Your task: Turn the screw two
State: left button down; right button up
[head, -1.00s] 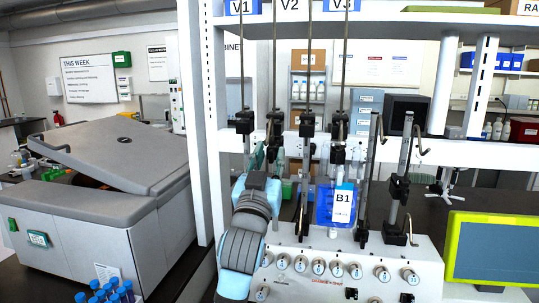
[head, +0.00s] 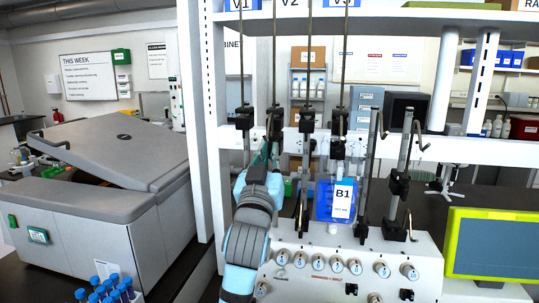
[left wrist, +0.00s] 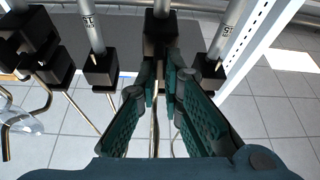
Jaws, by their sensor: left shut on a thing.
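A row of black screw clamps hangs on thin rods. The second clamp from the left (head: 276,122) is below the V2 label. My left gripper (head: 268,152) has its green fingers just under this clamp, with the wrist below. In the left wrist view the fingers (left wrist: 165,72) point up at a black clamp block (left wrist: 158,50) and close around its near end; the screw itself is hidden between them. My right gripper is not in view.
Neighbouring clamps (head: 307,122) stand close on the right and another (head: 245,120) on the left. A blue bag labelled B1 (head: 343,200) hangs right of my arm, above a white panel with several knobs (head: 337,266). A grey machine (head: 90,235) stands left, beyond the white frame post.

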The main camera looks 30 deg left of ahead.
pick_arm(q)
jog(key=n+g+y+b, duration=0.1)
jog(key=n+y, duration=0.1)
jog(key=n, duration=0.2)
jog(key=shift+f, duration=0.15)
jog(key=n+g+y+b, duration=0.1)
jog(key=n, duration=0.3)
jog(key=shift+b, duration=0.3)
jog(key=shift+s+a+n+g+y, duration=0.1)
jog(key=shift+n+g+y, duration=0.45)
jog(key=shift+n, duration=1.1)
jog(key=shift+a+n+g+y, duration=0.1)
jog(key=shift+n+g+y, duration=0.15)
jog(key=shift+n+g, duration=0.95)
jog(key=shift+n+t, duration=0.45)
jog(key=shift+n, duration=0.2)
jog(key=c, duration=1.7)
grip_release()
